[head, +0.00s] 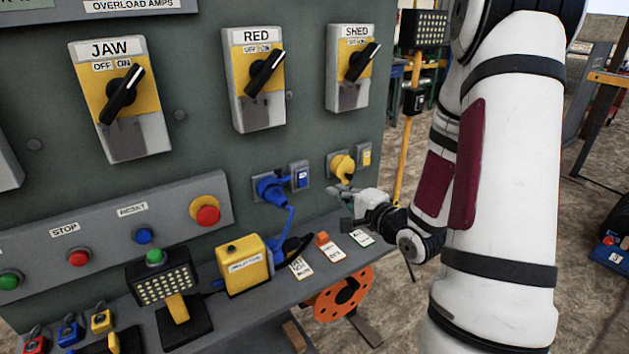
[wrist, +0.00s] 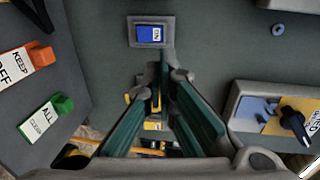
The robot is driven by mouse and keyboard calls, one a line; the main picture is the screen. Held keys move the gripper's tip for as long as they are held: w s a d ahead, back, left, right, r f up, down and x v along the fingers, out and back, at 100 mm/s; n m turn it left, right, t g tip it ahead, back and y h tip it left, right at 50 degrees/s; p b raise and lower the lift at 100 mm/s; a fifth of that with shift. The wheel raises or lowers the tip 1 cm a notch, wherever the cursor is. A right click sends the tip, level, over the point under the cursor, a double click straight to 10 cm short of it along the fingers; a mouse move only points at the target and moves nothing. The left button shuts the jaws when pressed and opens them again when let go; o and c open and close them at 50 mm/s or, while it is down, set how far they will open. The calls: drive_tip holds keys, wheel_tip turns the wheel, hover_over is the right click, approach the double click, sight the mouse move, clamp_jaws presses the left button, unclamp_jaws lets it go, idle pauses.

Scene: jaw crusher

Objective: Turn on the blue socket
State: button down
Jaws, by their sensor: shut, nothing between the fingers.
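The blue socket (head: 272,188) is on the grey-green panel in the head view, with a blue plug and cord in it. Its small blue switch (head: 300,177) sits to its right in a grey frame. The wrist view shows a blue switch (wrist: 150,33) with a white label whose letters look like ON turned over. My gripper (head: 346,194) is below the yellow socket, to the right of the blue switch. In the wrist view its fingers (wrist: 164,70) converge just below the blue switch; they are shut and empty. Whether they touch the panel is unclear.
The yellow socket (head: 343,166) and its yellow switch (head: 365,155) are just above my gripper. Rotary switches labelled JAW, RED and SHED (head: 353,67) are higher up. Tags, a yellow box (head: 243,265) and a lamp crowd the ledge below.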

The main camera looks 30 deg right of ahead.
sight(302, 173)
drive_tip(key=shift+w, duration=0.15)
drive_tip(key=w+b, duration=0.1)
drive_tip(key=b, duration=0.2)
drive_tip(key=w+b, duration=0.1)
drive_tip(key=b, duration=0.2)
drive_tip(key=shift+f, duration=0.3)
drive_tip(key=shift+w+b, duration=0.15)
drive_tip(key=shift+b, duration=0.8)
drive_tip(key=w, duration=0.3)
drive_tip(key=w+f+b, duration=0.1)
drive_tip(key=w, duration=0.3)
drive_tip(key=w+b, duration=0.1)
drive_tip(key=w, duration=0.3)
drive_tip(key=shift+w+f, duration=0.1)
drive_tip(key=shift+f, duration=0.2)
drive_tip(key=shift+w+r, duration=0.1)
